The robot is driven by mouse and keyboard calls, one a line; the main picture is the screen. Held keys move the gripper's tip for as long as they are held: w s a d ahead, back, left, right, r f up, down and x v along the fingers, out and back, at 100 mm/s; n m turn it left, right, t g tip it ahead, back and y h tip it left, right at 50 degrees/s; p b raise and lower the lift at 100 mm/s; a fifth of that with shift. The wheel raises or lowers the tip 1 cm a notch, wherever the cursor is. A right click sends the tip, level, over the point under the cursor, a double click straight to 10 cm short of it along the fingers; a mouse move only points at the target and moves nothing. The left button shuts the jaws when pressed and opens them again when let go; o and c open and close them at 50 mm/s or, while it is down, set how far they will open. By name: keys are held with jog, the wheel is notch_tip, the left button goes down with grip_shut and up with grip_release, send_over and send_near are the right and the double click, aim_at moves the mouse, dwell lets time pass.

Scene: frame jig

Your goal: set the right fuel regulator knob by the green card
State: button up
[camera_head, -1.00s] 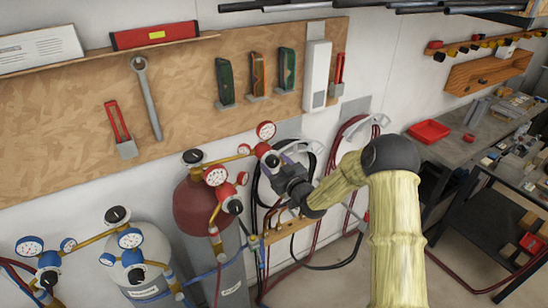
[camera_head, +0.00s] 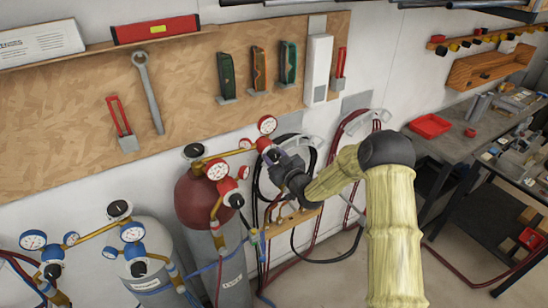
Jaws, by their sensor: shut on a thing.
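The right fuel regulator (camera_head: 263,143) has red-rimmed gauges, one (camera_head: 267,125) above and one (camera_head: 245,143) to its left. My gripper (camera_head: 273,156) is at this regulator's front, shut on its knob. The knob is largely hidden by the jaws, and its pointer cannot be read. Another fuel regulator (camera_head: 228,192) with red gauges sits lower left, its dark knob facing out. It is on the dark red cylinder (camera_head: 193,205). I cannot make out a green card.
Grey cylinders (camera_head: 150,235) with blue-rimmed gauges stand at the left. Hoses hang on the wall behind my gripper, near a small wooden rack (camera_head: 292,222). A pegboard (camera_head: 80,120) holds a wrench (camera_head: 149,92). A workbench (camera_head: 455,140) is at the right.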

jog(key=shift+f+m+b, duration=0.2)
jog(key=shift+m+b, duration=0.1)
jog(key=shift+b, duration=0.1)
jog(key=m+b, duration=0.3)
jog(key=b, duration=0.1)
jog(key=shift+d+f, duration=0.15)
jog(key=m+b, duration=0.3)
jog(key=m, duration=0.1)
jog(key=shift+m+b, duration=0.3)
jog(key=shift+m, duration=0.1)
jog(key=m+b, duration=0.2)
jog(key=m, duration=0.3)
jog(key=shift+b, duration=0.35)
jog(key=m+b, duration=0.1)
jog(key=m, duration=0.4)
jog(key=shift+b, duration=0.35)
jog(key=shift+m, duration=0.3)
jog(key=o, duration=1)
jog(key=shift+d+r, duration=0.1)
jog(key=shift+r, duration=0.1)
